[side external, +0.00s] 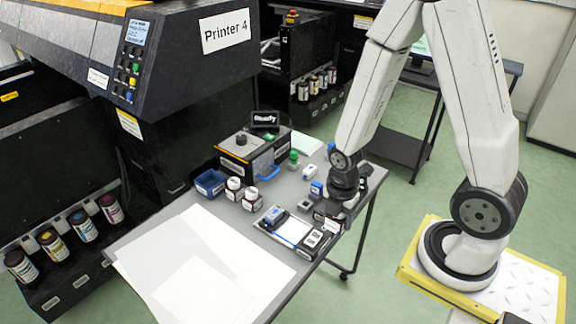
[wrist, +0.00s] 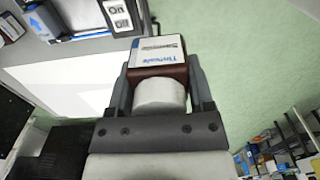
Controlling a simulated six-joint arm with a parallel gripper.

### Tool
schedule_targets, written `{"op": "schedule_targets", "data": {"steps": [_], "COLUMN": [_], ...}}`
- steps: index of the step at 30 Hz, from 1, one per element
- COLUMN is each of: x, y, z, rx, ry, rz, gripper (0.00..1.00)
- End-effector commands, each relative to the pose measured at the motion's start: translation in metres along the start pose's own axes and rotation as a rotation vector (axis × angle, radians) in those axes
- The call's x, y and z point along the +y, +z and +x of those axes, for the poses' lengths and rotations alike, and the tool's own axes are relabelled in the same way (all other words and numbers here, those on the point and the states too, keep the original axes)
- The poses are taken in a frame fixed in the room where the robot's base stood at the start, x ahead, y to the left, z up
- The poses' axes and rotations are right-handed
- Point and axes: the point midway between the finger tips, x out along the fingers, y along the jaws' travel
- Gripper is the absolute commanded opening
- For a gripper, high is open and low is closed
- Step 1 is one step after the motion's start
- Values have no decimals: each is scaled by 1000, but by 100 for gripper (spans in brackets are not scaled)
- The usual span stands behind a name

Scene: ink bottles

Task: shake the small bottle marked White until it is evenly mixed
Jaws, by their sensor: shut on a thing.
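My gripper (wrist: 160,78) is shut on a small dark brown bottle (wrist: 157,72) with a white cap (wrist: 160,96), one finger on each side. The cap faces my wrist and the body points away from it. Its white and blue label (wrist: 157,50) carries print I cannot read for certain. In the side view my gripper (side external: 331,212) is over the right end of the table, and the bottle is small and mostly hidden there.
On the table (side external: 190,212) are white sheets (side external: 215,265), a blue bin (side external: 210,183), a black and grey device (side external: 245,147), a green-topped bottle (side external: 294,156) and a pad with a blue-topped item (side external: 290,231). Printer 4 (side external: 180,65) stands behind.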

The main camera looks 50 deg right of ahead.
Motion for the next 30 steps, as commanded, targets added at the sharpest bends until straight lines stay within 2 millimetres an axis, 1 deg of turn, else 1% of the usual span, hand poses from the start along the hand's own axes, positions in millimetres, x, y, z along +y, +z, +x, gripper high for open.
{"op": "schedule_targets", "data": {"steps": [1, 5, 18, 21, 25, 30], "x": [0, 1, 1, 0, 0, -1], "y": [0, 0, 0, 0, 0, 0], "z": [3, 1, -47, -54, -51, -32], "rx": [0, 0, -1, 0, 0, 1], "ry": [-2, 3, 7, 3, -1, -4], "rz": [0, 0, 0, 0, 0, 0], "gripper": [8, 8, 8, 8, 8, 8]}}
